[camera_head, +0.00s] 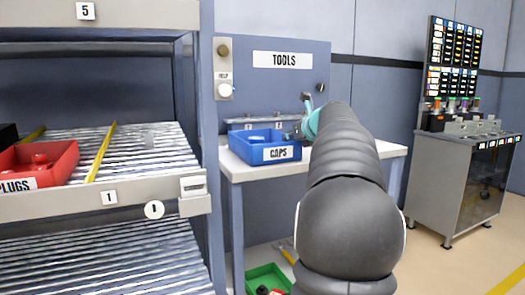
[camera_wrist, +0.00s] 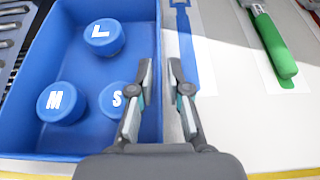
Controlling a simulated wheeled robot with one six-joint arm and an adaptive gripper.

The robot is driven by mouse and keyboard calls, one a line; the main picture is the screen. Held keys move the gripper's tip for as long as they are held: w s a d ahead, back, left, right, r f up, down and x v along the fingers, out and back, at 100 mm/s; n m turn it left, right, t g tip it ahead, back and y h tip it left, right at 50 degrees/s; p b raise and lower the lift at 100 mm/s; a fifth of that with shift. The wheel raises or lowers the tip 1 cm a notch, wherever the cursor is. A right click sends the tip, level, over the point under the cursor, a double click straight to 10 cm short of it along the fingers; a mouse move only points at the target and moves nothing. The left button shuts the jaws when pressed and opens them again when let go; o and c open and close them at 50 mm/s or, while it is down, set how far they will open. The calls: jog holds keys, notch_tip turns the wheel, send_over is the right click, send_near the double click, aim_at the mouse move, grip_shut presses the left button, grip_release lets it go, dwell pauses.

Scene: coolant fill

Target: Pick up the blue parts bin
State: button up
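The blue parts bin (camera_head: 278,154), labelled CAPS, sits on the workbench. In the wrist view its right wall (camera_wrist: 158,40) runs up between the two fingers of my gripper (camera_wrist: 161,92). The left finger is over the inside of the bin and the right finger is outside it. The fingers stand a little apart, with a small gap showing between the wall and the right finger. Three round blue caps marked L (camera_wrist: 101,37), M (camera_wrist: 61,103) and S (camera_wrist: 118,99) lie in the bin. In the head view my arm hides most of my gripper.
The workbench (camera_head: 385,149) has a TOOLS board (camera_head: 285,60) behind it. A green-handled tool (camera_wrist: 272,42) and a blue tool outline (camera_wrist: 187,50) lie right of the bin. A red PLUGS bin (camera_head: 45,160) is on the left shelf. A green bin (camera_head: 268,277) stands below the bench.

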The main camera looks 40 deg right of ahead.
jog(key=shift+w, duration=0.1)
grip_shut()
jog(key=shift+r, duration=0.1)
